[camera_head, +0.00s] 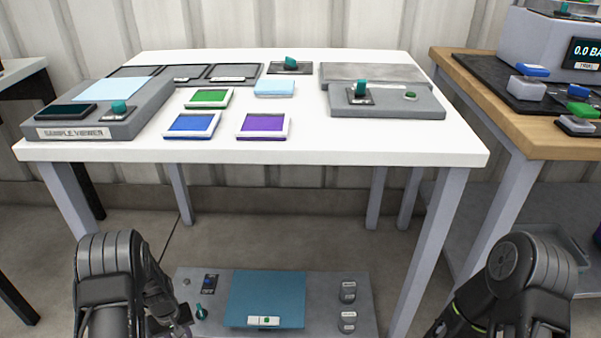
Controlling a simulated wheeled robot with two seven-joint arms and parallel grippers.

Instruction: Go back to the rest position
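My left arm (112,280) shows at the bottom left, in front of the white table (300,156) and below its top. My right arm (520,285) shows at the bottom right, also below the table top. Both are cut off by the lower picture edge, and I make out no fingertips of either gripper. Neither arm is seen touching the table or anything on it.
The table holds a sample viewer (75,133), green (208,97), blue (192,124) and purple (263,125) framed tiles, and a grey knob box (388,108). A wooden table (560,140) stands right. A low grey panel (345,290) lies between my arms.

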